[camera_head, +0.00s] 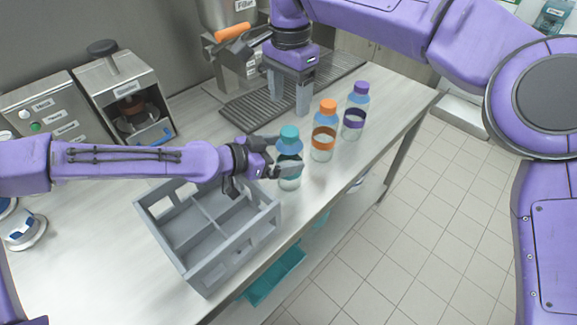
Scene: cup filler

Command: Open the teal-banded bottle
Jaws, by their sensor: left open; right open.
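The teal-banded bottle stands upright on the counter with its teal cap (289,132) on; its lower body (289,183) shows under my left gripper. My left gripper (280,155) is open at the bottle from the left, with one finger across its front and the other on its far side. The fingers hide most of the band, and I cannot tell whether they touch the bottle. My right gripper (287,98) is open and empty, pointing down, behind and above the teal cap, over the drip tray area.
An orange-capped bottle (323,138) and a purple-capped bottle (357,115) stand to the right, near the counter's front edge. A grey divided crate (232,250) sits at front left. The filler machine (222,55) with its slotted drip tray (240,112) is behind.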

